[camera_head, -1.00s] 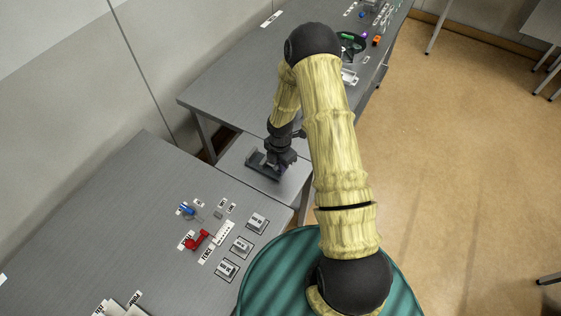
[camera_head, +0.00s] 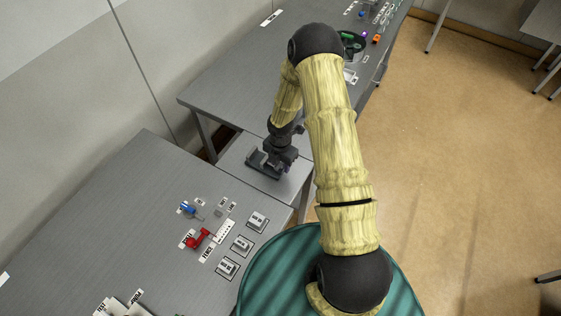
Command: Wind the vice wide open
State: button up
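The vice (camera_head: 262,163) is a small dark grey block on the low grey stand between the two tables, in the middle of the head view. My gripper (camera_head: 276,164) is at the right part of the vice, pointing down from my bent yellow arm. The fingers are dark and small against the dark vice, so I cannot tell whether they are open or shut. The vice's handle and the exact jaw gap are hidden or too small to make out.
The near grey table (camera_head: 120,215) carries a red tool (camera_head: 199,238), a blue-handled item (camera_head: 187,208), a white strip (camera_head: 224,231) and several small labelled blocks. The far table (camera_head: 240,75) holds small coloured items. Wooden floor to the right is open.

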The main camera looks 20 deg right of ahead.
jog(key=shift+r, duration=0.1)
jog(key=shift+r+p, duration=2.5)
jog(key=shift+r, duration=0.5)
jog(key=shift+r+m, duration=0.3)
jog(key=shift+r, duration=0.1)
jog(key=s+r+m+t+b, duration=0.1)
jog(key=s+r+m+b, duration=0.1)
jog(key=s+r+m, duration=0.6)
jog(key=s+r+m+t+b, duration=0.1)
jog(key=s+r+m+b, duration=0.1)
jog(key=s+r+m, duration=0.6)
notch_tip(320, 180, up, 7)
jog(key=m, duration=0.9)
jog(key=shift+s+t+b, duration=0.15)
jog(key=shift+t+b, duration=0.15)
jog(key=shift+b, duration=0.05)
